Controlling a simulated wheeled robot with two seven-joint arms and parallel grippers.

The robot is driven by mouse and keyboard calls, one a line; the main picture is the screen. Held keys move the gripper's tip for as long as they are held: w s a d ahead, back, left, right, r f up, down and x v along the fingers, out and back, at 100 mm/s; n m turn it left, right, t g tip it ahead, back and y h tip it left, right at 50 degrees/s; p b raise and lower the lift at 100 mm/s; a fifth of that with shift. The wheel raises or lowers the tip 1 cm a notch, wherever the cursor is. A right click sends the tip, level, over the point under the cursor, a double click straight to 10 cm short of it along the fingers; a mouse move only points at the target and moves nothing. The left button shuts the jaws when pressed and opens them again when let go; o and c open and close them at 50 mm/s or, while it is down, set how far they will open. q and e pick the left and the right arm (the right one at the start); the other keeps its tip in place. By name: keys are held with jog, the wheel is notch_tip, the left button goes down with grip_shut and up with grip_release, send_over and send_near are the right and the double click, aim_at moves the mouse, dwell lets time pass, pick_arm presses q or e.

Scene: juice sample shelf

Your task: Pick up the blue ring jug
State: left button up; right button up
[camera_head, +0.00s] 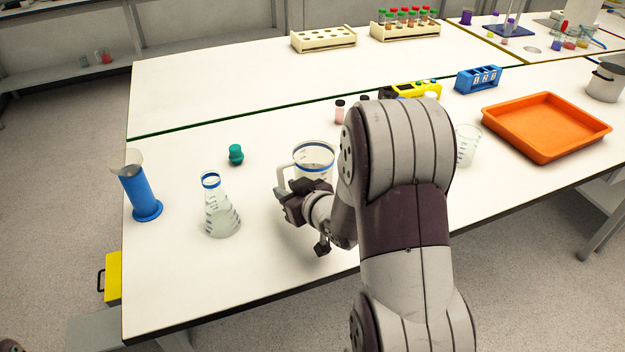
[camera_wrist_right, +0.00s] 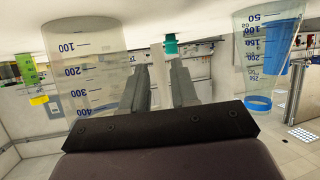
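The blue ring jug (camera_head: 315,155) is a clear, graduated jug with a blue band near its rim and a pale handle on its left side. It stands upright on the white table, partly hidden by my right arm. My right gripper (camera_head: 281,194) is at table height at the near left of the jug, by the handle. In the right wrist view, which is upside down, the jug (camera_wrist_right: 85,65) is left of the gripper (camera_wrist_right: 160,80). The fingers are apart with nothing seen gripped between them; one overlaps the jug's edge. My left gripper is out of view.
A conical flask with a blue ring (camera_head: 220,210) stands left of my right gripper. A beaker (camera_head: 467,146) and an orange tray (camera_head: 545,125) are to the right. The table's front left is clear.

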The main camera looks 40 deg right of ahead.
jog(key=shift+x, duration=1.1)
jog(key=shift+s, duration=0.1)
grip_shut()
jog(key=shift+r, duration=0.1)
jog(key=shift+r, duration=0.35)
jog(key=s+d+r+p, duration=0.3)
jog(key=d+r+p, duration=0.1)
jog(key=d+r, duration=0.6)
jog(key=shift+d, duration=0.7)
jog(key=shift+a+r, duration=0.1)
jog(key=shift+a, duration=0.05)
